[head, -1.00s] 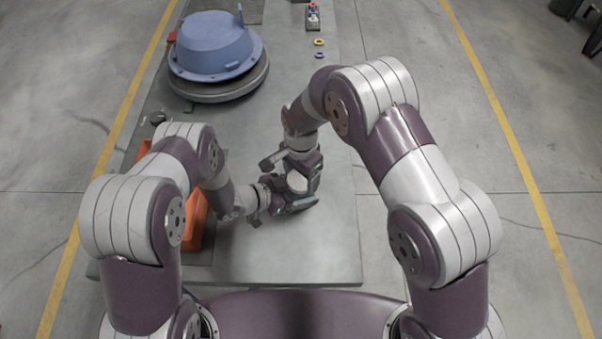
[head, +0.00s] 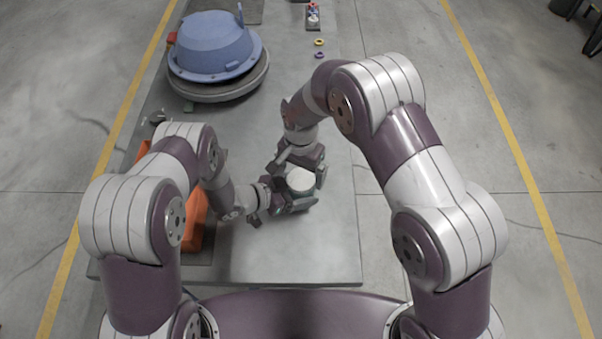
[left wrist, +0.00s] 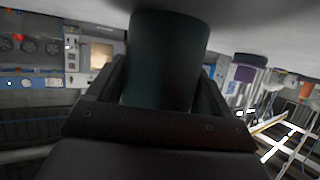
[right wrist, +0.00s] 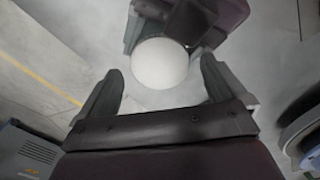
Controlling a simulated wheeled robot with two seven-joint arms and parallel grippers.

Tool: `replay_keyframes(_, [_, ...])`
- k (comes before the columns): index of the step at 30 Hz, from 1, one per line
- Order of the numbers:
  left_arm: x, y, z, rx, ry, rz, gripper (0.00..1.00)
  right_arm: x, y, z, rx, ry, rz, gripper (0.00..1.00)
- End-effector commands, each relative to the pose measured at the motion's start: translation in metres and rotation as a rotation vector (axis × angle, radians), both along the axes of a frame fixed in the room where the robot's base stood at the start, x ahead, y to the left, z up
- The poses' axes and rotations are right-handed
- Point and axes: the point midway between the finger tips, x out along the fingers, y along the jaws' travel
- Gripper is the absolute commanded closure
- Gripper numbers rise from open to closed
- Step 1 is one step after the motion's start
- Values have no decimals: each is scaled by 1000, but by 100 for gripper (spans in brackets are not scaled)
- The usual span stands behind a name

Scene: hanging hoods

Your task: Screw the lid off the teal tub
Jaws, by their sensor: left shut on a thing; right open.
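The teal tub (left wrist: 165,60) stands between the fingers of my left gripper (head: 291,203), which is shut on its side. In the head view the tub's body is mostly hidden by the grippers. The round white lid (head: 301,181) shows on top, and it also shows in the right wrist view (right wrist: 160,63). My right gripper (head: 303,164) is open just beyond the lid. In the right wrist view its two fingers are spread to either side of the lid, with gaps between them and the rim.
A blue hood (head: 213,42) on a round grey base stands at the far left of the grey table (head: 300,255). Yellow (head: 319,42) and purple (head: 319,55) rings lie far back. The table's front is clear.

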Motion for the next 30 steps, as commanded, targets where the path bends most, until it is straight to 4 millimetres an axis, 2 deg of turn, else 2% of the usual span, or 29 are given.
replay_keyframes(4, [0, 0, 0, 0, 0, 0, 100, 1, 0, 24, 2, -3, 0, 2])
replay_keyframes(5, [0, 0, 0, 0, 0, 0, 100, 0, 0, 27, 1, -2, -2, 6])
replay_keyframes(6, [0, 0, 0, 0, 0, 0, 100, 0, 0, 32, 1, -2, -23, 6])
replay_keyframes(10, [0, 0, 0, 0, 0, 0, 100, 1, 0, 54, 1, -3, -208, 6])
replay_keyframes(13, [0, 0, 0, 0, 0, 0, 100, 0, 0, 60, 0, 0, -293, 6])
replay_keyframes(17, [0, 0, 0, -1, -1, 1, 100, -1, 0, 42, -2, 3, -300, 6])
replay_keyframes(24, [0, 0, 0, -1, -1, 1, 100, 0, 0, -2, -2, 2, -298, 6])
replay_keyframes(30, [0, 0, 0, -1, -1, 1, 100, 0, 0, -17, 0, 0, -298, 6])
